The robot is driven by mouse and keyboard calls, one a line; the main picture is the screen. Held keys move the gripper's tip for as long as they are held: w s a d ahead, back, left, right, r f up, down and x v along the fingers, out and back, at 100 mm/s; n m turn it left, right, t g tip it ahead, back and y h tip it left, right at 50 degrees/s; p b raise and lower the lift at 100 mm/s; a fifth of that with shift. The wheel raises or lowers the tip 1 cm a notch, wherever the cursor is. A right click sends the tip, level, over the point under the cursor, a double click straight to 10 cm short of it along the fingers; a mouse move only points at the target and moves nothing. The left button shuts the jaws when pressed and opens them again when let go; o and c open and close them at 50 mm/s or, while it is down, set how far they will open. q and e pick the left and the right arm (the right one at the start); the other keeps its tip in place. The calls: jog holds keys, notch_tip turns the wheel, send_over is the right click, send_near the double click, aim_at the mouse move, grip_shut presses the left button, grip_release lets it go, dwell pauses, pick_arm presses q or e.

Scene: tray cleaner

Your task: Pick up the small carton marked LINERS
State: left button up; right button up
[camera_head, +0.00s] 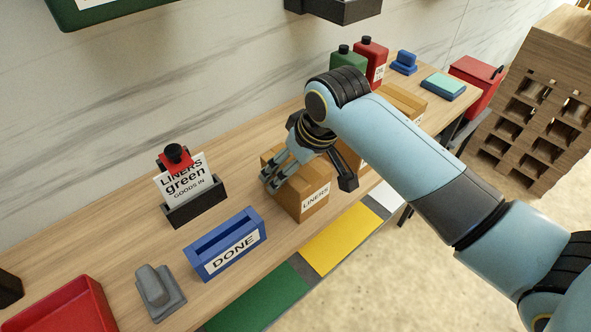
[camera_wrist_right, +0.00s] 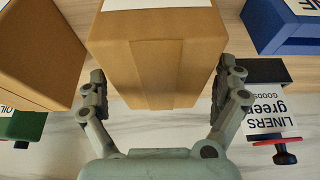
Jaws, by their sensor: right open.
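The small brown carton marked LINERS (camera_head: 302,205) stands upright on the wooden bench, its white label facing the front edge. It also fills the upper middle of the right wrist view (camera_wrist_right: 160,55). My right gripper (camera_head: 312,180) is open over the carton from above and behind. In the wrist view its two fingers (camera_wrist_right: 163,85) lie on either side of the carton, close to its sides. I cannot tell whether either finger touches it. The arm hides part of the carton's top in the head view. My left gripper is not in view.
Another carton (camera_wrist_right: 40,50) stands close beside it. A blue DONE holder (camera_head: 228,245), a card holder reading "LINERS green" (camera_head: 195,207), a grey device (camera_head: 160,292) and a red tray (camera_head: 62,307) lie to the left. Green and red canisters (camera_head: 372,60) stand farther right.

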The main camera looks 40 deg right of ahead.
jog(key=shift+f, duration=0.25)
dwell(0.5)
jog(key=c, duration=1.5)
